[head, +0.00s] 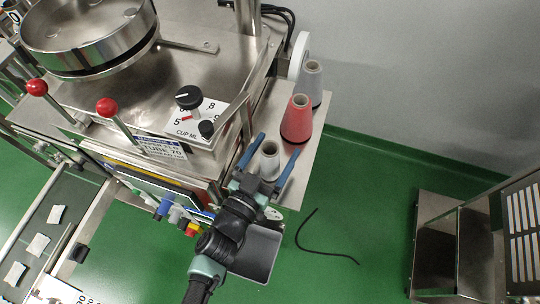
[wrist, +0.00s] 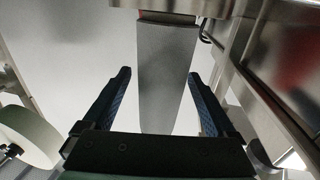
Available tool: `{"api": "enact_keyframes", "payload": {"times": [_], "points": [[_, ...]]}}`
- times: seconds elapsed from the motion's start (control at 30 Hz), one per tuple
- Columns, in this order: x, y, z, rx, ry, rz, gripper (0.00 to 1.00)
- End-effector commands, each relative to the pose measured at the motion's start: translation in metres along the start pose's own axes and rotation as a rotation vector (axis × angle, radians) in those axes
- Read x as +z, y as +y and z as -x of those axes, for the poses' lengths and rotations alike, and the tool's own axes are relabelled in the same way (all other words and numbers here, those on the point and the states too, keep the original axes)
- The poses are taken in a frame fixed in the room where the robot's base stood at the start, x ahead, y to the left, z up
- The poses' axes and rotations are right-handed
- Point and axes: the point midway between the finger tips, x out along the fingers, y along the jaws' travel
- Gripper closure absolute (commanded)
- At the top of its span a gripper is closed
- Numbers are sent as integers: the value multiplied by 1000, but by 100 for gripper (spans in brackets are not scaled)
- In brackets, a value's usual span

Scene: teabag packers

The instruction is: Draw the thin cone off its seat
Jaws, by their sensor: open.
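The thin cone is a pale grey spool (head: 269,158), nearest in a row of cones on a steel shelf (head: 318,125) at the machine's side. My gripper (head: 278,146) is open, with one blue finger on each side of this cone. In the wrist view the cone (wrist: 166,75) stands between the spread fingers (wrist: 159,73), with a visible gap on both sides. The cone's seat is hidden in both views.
A red cone (head: 297,120) stands just behind the grey one, and another grey cone (head: 311,82) behind that. The machine's panel with a dial (head: 188,97) rises close on the left. A grey bin (head: 257,252) is below. Open green floor lies to the right.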

Motion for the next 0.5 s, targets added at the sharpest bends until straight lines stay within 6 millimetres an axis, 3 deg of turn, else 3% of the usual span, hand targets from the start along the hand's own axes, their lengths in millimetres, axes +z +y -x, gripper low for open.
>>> {"api": "enact_keyframes", "payload": {"times": [0.13,0.4,0.5], "points": [[0,0,-11,0,-2,2,9],[1,0,-12,-1,-2,1,9],[1,0,-12,-1,-2,0,27]]}}
